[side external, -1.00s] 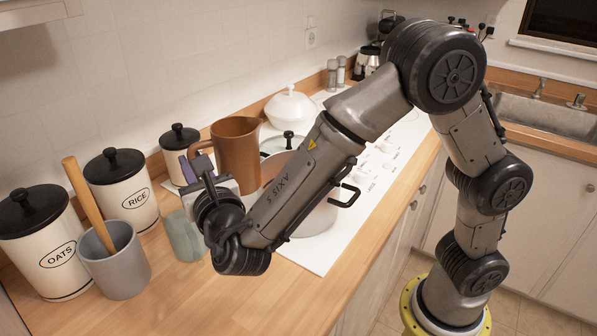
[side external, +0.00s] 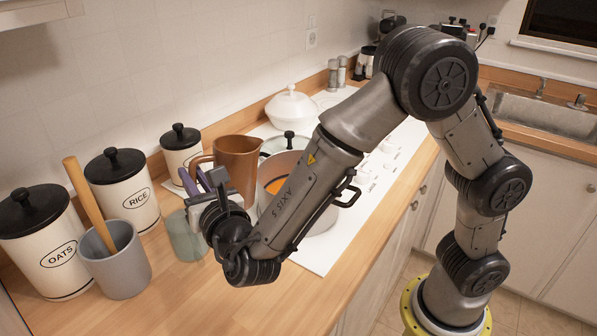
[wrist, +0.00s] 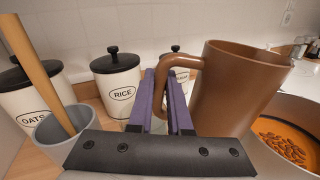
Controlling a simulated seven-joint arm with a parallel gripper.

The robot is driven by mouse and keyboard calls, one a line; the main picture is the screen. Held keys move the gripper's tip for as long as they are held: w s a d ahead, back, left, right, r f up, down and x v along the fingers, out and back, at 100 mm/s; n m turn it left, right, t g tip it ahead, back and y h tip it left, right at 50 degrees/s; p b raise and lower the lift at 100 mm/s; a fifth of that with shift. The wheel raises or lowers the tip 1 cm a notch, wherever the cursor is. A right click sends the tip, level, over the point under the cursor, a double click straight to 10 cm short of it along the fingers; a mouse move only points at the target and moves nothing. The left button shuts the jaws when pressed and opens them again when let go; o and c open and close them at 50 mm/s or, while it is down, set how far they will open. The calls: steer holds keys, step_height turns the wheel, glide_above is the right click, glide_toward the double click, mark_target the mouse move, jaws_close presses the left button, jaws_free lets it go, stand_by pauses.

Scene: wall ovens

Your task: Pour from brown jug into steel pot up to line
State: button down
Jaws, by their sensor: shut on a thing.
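The brown jug (side external: 238,165) is held nearly upright, just left of the steel pot in the side view. My gripper (side external: 200,181) is shut on its handle; in the wrist view the purple fingers (wrist: 165,95) are at the handle of the jug (wrist: 236,88). The jug's contents are hidden, and no stream shows. The steel pot (side external: 318,221) stands on the white cooktop, partly behind my arm. Orange liquid (side external: 273,187) shows inside it; in the wrist view the liquid (wrist: 301,131) has several brown pieces in it. I cannot make out a line.
A glass lid with a black knob (side external: 289,135) is behind the pot, near a white lidded dish (side external: 291,108). The OATS canister (side external: 45,240), RICE canister (side external: 122,192), grey crock (side external: 115,262) with a wooden handle and a greenish glass (side external: 184,237) stand left. The front counter is clear.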

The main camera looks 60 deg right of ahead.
mark_target(230, 145)
steer(key=shift+s+d+f+m, duration=0.1)
steer(key=shift+d+m, duration=0.25)
steer(key=shift+m, duration=0.15)
steer(key=shift+s+d+f+m, duration=0.1)
steer(key=shift+d+m, duration=0.25)
steer(key=shift+m, duration=1.05)
steer(key=r, duration=0.1)
steer(key=d+r, duration=0.1)
steer(key=r, duration=0.1)
steer(key=shift+s+d+r, duration=0.35)
steer(key=shift+d, duration=0.1)
steer(key=shift+s+d+r+m, duration=0.15)
steer(key=shift+s+d+m, duration=0.05)
steer(key=shift+d+m, duration=0.3)
steer(key=shift+s+d+r+m, duration=0.15)
steer(key=shift+d+m, duration=0.2)
steer(key=shift+m, duration=0.15)
steer(key=shift+s+d+r+m+p, duration=0.15)
steer(key=shift+d+r+m+p, duration=0.2)
steer(key=shift+r, duration=0.25)
steer(key=shift+s+d+r+m, duration=0.1)
steer(key=shift+d+r+m, duration=0.15)
steer(key=shift+r+m, duration=0.2)
steer(key=shift+s+d+f+m, duration=0.15)
steer(key=shift+d+f+m, duration=0.45)
steer(key=shift+m, duration=0.3)
steer(key=shift+s+d+r+m+p, duration=0.15)
steer(key=shift+d+r+m+p, duration=0.2)
steer(key=shift+r+m, duration=0.2)
stand_by(0.5)
